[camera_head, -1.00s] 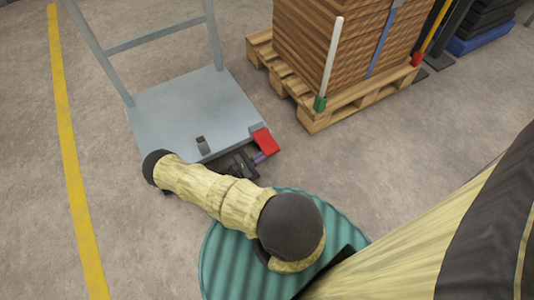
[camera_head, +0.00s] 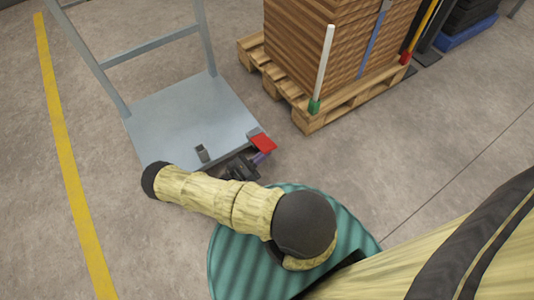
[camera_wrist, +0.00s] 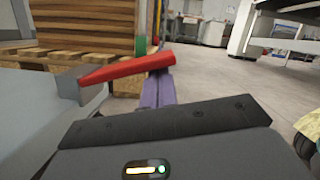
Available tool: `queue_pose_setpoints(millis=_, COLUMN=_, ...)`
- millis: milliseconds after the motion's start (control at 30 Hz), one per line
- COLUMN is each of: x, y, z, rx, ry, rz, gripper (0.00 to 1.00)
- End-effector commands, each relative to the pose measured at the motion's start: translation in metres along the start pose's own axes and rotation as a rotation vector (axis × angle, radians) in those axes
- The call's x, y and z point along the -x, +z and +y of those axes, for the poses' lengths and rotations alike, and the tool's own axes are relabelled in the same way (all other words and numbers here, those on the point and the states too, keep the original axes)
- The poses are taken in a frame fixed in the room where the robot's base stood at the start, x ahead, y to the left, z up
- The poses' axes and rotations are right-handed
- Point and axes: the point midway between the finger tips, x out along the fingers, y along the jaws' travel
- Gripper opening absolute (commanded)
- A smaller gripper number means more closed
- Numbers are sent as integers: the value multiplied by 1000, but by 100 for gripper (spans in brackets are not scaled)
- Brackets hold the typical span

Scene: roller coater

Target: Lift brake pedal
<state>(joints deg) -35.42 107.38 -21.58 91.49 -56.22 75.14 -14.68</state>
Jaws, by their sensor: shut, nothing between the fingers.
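The brake pedal (camera_head: 263,143) is a red flat lever at the front right corner of the grey platform cart (camera_head: 175,105). In the wrist view the red pedal (camera_wrist: 128,69) slants up to the right from a grey bracket on the cart's edge. My gripper (camera_head: 260,158) is shut and empty, with its purple fingers at the pedal's near side. In the wrist view the fingers (camera_wrist: 160,88) point ahead, and their tips end at or just under the pedal's free right end. The pedal partly hides the tips, so contact cannot be told.
A wooden pallet (camera_head: 310,116) with stacked brown boards stands behind and right of the cart. A white post (camera_head: 325,65) with a green foot rises at its corner. Open concrete floor lies to the right.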

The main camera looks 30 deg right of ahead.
Motion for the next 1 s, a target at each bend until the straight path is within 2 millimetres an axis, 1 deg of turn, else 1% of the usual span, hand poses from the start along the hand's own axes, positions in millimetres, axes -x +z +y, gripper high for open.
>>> queue_pose_setpoints(millis=133, x=0, y=3, z=0, rx=-2, ry=2, rz=-4, gripper=0)
queue_pose_setpoints(millis=667, x=1, y=3, z=0, rx=-3, ry=0, rz=-3, gripper=0)
queue_pose_setpoints(millis=767, x=6, y=2, z=0, rx=-3, ry=0, rz=-2, gripper=0)
queue_pose_setpoints(millis=867, x=16, y=1, z=1, rx=-4, ry=-1, rz=-1, gripper=0)
queue_pose_setpoints(millis=1000, x=38, y=-2, z=1, rx=-2, ry=-5, rz=2, gripper=0)
